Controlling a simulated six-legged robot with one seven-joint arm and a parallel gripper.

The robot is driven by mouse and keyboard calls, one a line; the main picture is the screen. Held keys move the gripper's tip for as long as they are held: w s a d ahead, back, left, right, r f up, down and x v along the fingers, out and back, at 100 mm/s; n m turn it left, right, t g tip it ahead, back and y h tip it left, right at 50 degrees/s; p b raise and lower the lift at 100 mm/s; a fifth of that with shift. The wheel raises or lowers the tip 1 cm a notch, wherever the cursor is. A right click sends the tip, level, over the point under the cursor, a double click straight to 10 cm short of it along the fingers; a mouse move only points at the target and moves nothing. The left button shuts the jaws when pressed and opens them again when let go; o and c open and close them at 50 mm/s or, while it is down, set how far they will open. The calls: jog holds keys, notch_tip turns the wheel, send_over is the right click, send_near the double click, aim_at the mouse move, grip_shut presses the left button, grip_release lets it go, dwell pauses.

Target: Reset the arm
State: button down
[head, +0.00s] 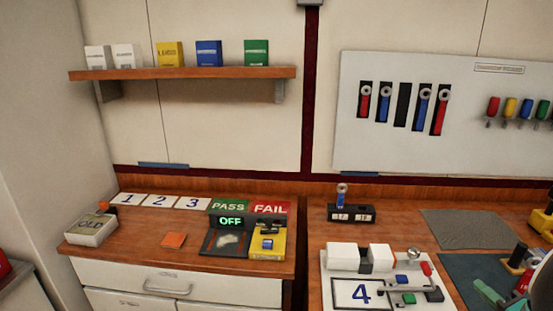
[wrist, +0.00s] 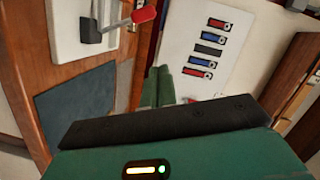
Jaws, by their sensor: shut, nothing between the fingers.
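My gripper (wrist: 157,86) shows in the wrist view as two green fingers side by side, shut with nothing between them. It points past the bench edge toward the wall board (wrist: 188,32), which appears tilted in this view. Nothing touches the fingertips. In the head view a green and dark shape (head: 487,292) cuts into the bottom right corner; I cannot tell how much of it is my arm.
The right bench holds a white panel marked 4 (head: 345,278), a small black device (head: 350,213) and grey mats (head: 465,228). The left bench holds an OLD box (head: 92,232), number cards and a yellow meter (head: 267,242). A shelf (head: 185,73) carries several small boxes.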

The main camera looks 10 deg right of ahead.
jog(key=w+a+r+n+g+y, duration=0.1)
jog(key=w+a+n+g+y, duration=0.25)
jog(key=a, duration=0.75)
jog(key=w+a+r+n+g+y, duration=0.1)
jog(key=w+a+n+g+y, duration=0.3)
jog(key=a, duration=0.6)
jog(key=s+a+r+n+g+h, duration=0.2)
jog(key=s+a+n+h, duration=0.1)
jog(key=a, duration=0.5)
jog(key=s+a+r+n+g+h, duration=0.1)
jog(key=s+a+n+h, duration=0.2)
jog(key=a, duration=0.6)
jog(key=shift+s+r+g, duration=0.35)
jog(key=shift+s, duration=0.85)
